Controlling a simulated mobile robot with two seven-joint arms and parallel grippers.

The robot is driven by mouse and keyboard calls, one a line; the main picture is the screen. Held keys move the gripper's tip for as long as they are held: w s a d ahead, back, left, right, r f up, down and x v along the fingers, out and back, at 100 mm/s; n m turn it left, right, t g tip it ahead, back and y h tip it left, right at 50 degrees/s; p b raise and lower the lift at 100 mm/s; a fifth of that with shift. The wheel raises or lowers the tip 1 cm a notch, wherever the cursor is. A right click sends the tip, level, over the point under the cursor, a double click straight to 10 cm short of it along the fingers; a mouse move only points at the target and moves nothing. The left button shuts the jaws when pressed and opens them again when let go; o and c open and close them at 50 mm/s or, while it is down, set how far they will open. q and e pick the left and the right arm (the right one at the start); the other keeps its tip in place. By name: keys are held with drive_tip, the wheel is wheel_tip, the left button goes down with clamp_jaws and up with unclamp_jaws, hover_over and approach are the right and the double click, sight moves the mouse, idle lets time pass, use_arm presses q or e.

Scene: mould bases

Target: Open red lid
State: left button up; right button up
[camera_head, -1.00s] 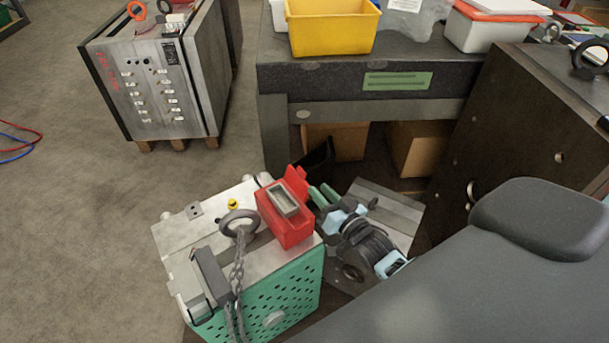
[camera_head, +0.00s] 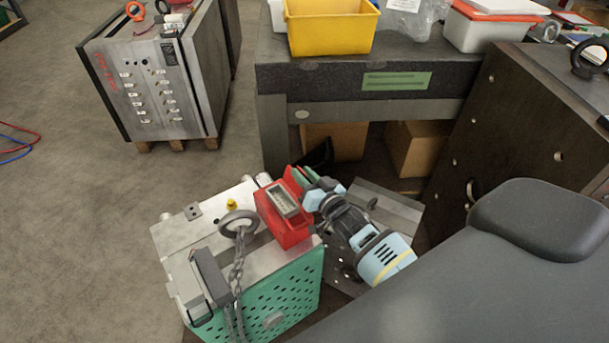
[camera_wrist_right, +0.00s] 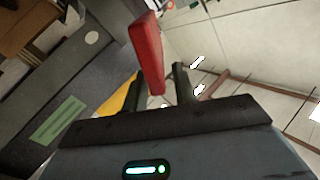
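The red box (camera_head: 284,220) sits on top of the mould base with its grey connector face showing. Its red lid (camera_head: 296,180) is raised at the back edge, partly hidden by my right gripper (camera_head: 308,176). In the right wrist view, the lid (camera_wrist_right: 147,52) stands as a narrow red slab in front of the two dark fingers of my right gripper (camera_wrist_right: 158,85). The fingers are apart, with a gap beside the lid; contact cannot be told. My left gripper is in neither view.
The mould base (camera_head: 185,245) carries a lifting ring (camera_head: 238,223) with a hanging chain and a green perforated side (camera_head: 290,290). A dark workbench (camera_head: 345,80) with a yellow bin (camera_head: 330,28) stands behind. A large dark block (camera_head: 520,120) stands at the right.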

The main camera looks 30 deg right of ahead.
clamp_jaws()
drive_tip(key=shift+a+r+n, duration=0.3)
drive_tip(key=shift+a+n, duration=0.2)
drive_tip(key=shift+n, duration=0.4)
drive_tip(key=shift+s+a+r+n+p, duration=0.1)
drive_tip(key=shift+a+n+p, duration=0.1)
drive_tip(key=shift+a+n, duration=0.4)
drive_tip(key=shift+a+n+p, duration=0.2)
drive_tip(key=shift+a+n, duration=0.05)
drive_tip(key=shift+n, duration=0.65)
drive_tip(key=shift+o, duration=0.5)
unclamp_jaws()
drive_tip(key=shift+s, duration=0.15)
drive_tip(key=s, duration=0.7)
drive_tip(key=shift+s+d, duration=0.3)
